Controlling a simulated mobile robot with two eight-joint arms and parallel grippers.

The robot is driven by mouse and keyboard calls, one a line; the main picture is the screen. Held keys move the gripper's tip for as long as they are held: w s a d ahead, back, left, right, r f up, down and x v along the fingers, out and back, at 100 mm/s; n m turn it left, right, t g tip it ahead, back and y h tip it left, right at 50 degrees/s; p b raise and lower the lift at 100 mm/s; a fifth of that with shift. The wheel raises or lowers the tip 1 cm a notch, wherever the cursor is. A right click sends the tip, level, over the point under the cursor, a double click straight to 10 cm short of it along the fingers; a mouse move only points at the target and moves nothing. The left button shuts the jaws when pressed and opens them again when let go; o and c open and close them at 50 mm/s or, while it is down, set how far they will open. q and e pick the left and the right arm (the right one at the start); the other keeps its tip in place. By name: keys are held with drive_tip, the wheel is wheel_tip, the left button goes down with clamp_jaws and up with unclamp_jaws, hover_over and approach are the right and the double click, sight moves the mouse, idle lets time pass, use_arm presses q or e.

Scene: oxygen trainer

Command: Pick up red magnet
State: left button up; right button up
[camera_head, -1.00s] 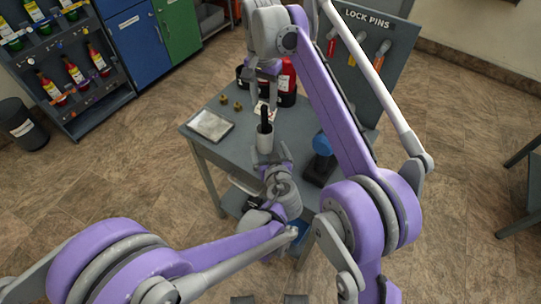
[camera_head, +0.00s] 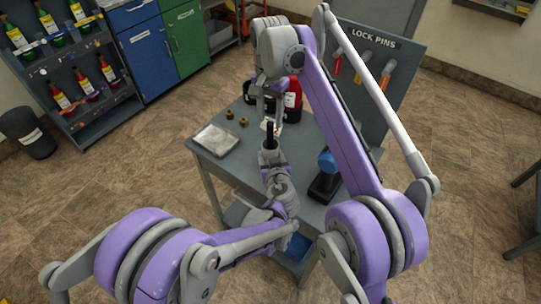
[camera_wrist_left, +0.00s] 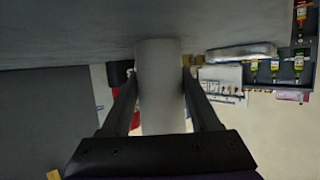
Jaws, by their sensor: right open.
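I cannot pick out a red magnet for sure. A red canister with a dark lower part (camera_head: 293,98) stands at the back of the grey table (camera_head: 240,165), just right of my right gripper. My right gripper (camera_head: 269,120) points down over the table, open, with its fingers around or just above the upper end of a black rod (camera_head: 269,132). The rod stands up out of a pale cylinder (camera_head: 268,156). My left gripper (camera_head: 271,168) is shut on this cylinder, which also shows between its fingers in the left wrist view (camera_wrist_left: 161,85).
A metal tray (camera_head: 215,139) and brass fittings (camera_head: 237,119) lie on the table's left. A blue-topped black tool (camera_head: 325,175) stands on the right. The lock pins board (camera_head: 375,80) rises behind. A bottle shelf (camera_head: 75,70) stands far left.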

use_arm(q)
drive_tip(key=c, duration=0.7)
use_arm(e)
drive_tip(key=shift+o, duration=0.7)
drive_tip(key=n+t+y, duration=0.2)
drive_tip(key=n, duration=0.1)
drive_tip(key=s+d+n+t+y, duration=0.1)
drive_tip(key=n+t+y, duration=0.1)
drive_tip(key=n+t, duration=0.1)
drive_tip(key=n+t+y, duration=0.2)
drive_tip(key=y, duration=0.1)
drive_tip(key=shift+s+d+f+n+t, duration=0.15)
drive_tip(key=shift+s+f+n+t, duration=0.05)
drive_tip(key=shift+f+n+t, duration=0.2)
drive_tip(key=n+t, duration=0.3)
drive_tip(key=t, duration=0.1)
approach(273, 129)
drive_tip(key=w+a, duration=0.1)
drive_tip(key=w, duration=0.1)
drive_tip(key=x, duration=0.7)
drive_tip(key=shift+s+f, duration=0.2)
drive_tip(key=shift+f, duration=0.1)
drive_tip(key=shift+x, duration=2.65)
